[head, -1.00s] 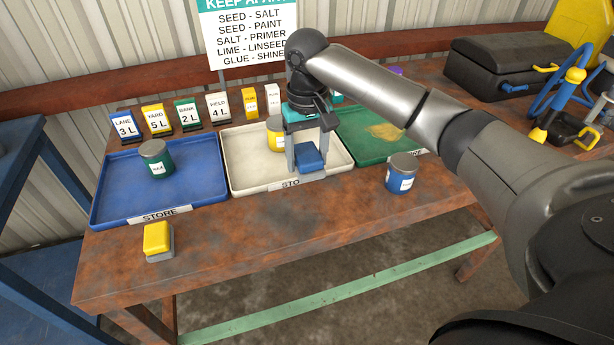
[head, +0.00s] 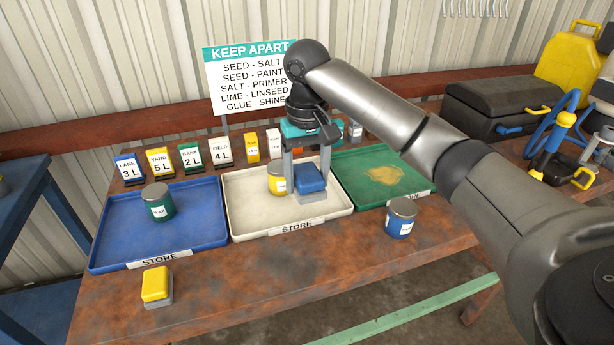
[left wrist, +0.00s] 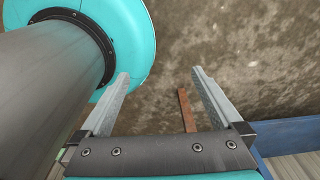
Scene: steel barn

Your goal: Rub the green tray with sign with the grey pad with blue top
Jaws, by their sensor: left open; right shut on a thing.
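My right gripper (head: 307,172) is shut on the grey pad with blue top (head: 311,178) and holds it over the right part of the white tray (head: 262,219), close to a yellow can. The green tray with sign (head: 352,162) lies just to the right, partly hidden behind my right arm. A yellowish smear (head: 376,180) marks its floor, and its sign at the front edge shows only in part. My left gripper (left wrist: 160,85) is open and empty in the left wrist view, above bare ground, and is not in the head view.
A blue can (head: 400,218) stands on the table in front of the green tray. A yellow-topped pad (head: 156,286) lies at the front left. The blue tray (head: 190,250) holds a green can (head: 158,203). The yellow can (head: 276,180) stands in the white tray. Label cards line the back.

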